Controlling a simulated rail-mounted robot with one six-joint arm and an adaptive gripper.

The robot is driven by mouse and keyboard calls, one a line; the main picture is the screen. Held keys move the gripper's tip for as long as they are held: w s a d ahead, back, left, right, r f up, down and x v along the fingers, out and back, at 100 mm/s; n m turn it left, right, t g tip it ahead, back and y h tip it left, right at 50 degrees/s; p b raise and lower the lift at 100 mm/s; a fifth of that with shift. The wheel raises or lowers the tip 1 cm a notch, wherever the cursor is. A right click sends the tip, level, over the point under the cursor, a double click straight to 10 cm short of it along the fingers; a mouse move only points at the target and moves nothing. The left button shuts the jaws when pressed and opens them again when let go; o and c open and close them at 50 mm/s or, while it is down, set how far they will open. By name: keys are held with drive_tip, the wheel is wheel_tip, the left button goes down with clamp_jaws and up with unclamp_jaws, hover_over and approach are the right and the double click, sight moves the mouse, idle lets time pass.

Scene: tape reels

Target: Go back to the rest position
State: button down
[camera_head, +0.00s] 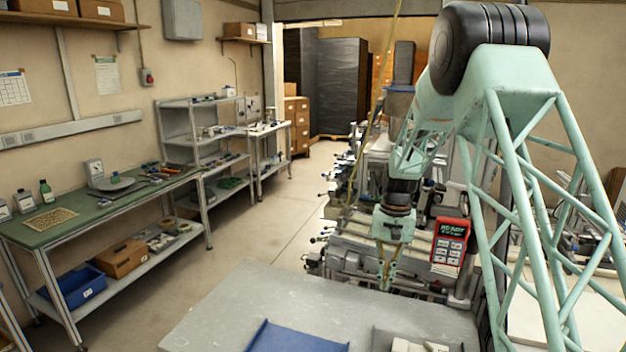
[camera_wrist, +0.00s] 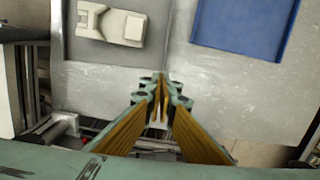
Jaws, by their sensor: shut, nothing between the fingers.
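My gripper (camera_head: 386,284) hangs below the end of my pale green arm in the head view, behind the far edge of the grey table. In the wrist view my gripper (camera_wrist: 160,82) is shut, its fingertips together with nothing between them. The fingertips look apart from both trays on the table.
The grey table (camera_head: 225,305) bears a blue tray (camera_head: 298,339) and a grey tray (camera_wrist: 75,45) with a white part (camera_wrist: 120,25) in it. Machinery with a red labelled box (camera_head: 450,241) stands close beside my gripper. A green-topped bench (camera_head: 105,205) lines the left wall; the floor between is clear.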

drive_tip(key=s+a+r+n+t+b, duration=0.1)
drive_tip(key=s+r+n+t+b, duration=0.15)
drive_tip(key=s+r, duration=2.15)
drive_tip(key=s+t+b, duration=0.2)
drive_tip(key=s+b, duration=0.1)
drive_tip(key=s, duration=2.7)
drive_tip(key=shift+a+r+n+h+b, duration=0.15)
drive_tip(key=shift+r+n+h+b, duration=0.15)
drive_tip(key=shift+n+b, duration=0.15)
